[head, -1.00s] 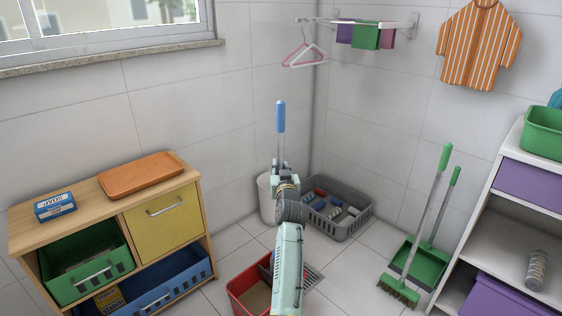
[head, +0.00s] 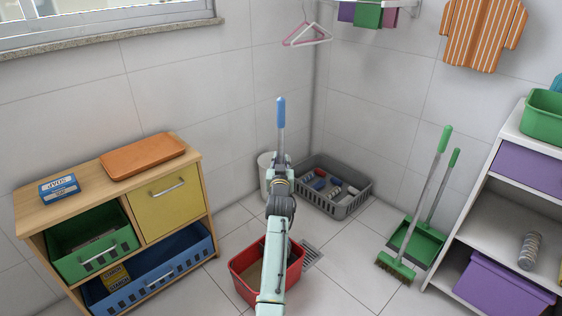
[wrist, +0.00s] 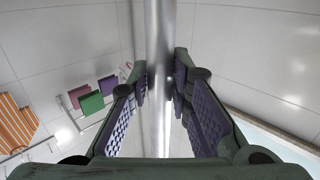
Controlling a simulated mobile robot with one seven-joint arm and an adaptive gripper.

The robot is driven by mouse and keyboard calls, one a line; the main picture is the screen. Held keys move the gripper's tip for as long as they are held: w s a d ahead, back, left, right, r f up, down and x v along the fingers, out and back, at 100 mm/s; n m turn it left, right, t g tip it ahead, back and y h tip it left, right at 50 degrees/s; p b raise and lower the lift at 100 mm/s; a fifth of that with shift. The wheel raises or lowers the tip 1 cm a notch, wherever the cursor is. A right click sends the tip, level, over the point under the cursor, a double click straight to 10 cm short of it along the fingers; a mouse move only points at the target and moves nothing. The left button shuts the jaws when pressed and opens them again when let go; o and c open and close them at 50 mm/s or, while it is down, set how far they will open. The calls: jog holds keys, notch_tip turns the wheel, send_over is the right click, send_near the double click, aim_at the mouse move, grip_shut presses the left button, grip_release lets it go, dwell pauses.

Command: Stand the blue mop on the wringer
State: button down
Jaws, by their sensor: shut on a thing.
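The blue mop shows its blue grip (head: 281,112) and the upper part of its metal pole, standing about upright in front of the back wall. My gripper (head: 281,165) is shut on the pole below the blue grip. In the wrist view the grey pole (wrist: 159,60) runs between my two fingers. The mop's head and lower pole are hidden behind my arm. The red bucket (head: 240,277) stands on the floor, partly covered by my arm. The wringer cannot be made out clearly; my arm covers much of the bucket's top.
A white bin (head: 265,172) and a grey crate (head: 347,209) of bottles stand behind my gripper. A wooden cabinet (head: 20,215) is at left. A green broom (head: 394,267) and dustpan (head: 430,243) lean at right beside white shelves (head: 478,222). Tiled floor (head: 340,270) is free right of the bucket.

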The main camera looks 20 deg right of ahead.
jog(key=shift+f+b, duration=0.5)
jog(key=shift+f, duration=0.05)
jog(key=c, duration=1.6)
grip_release()
jog(key=shift+o, duration=1)
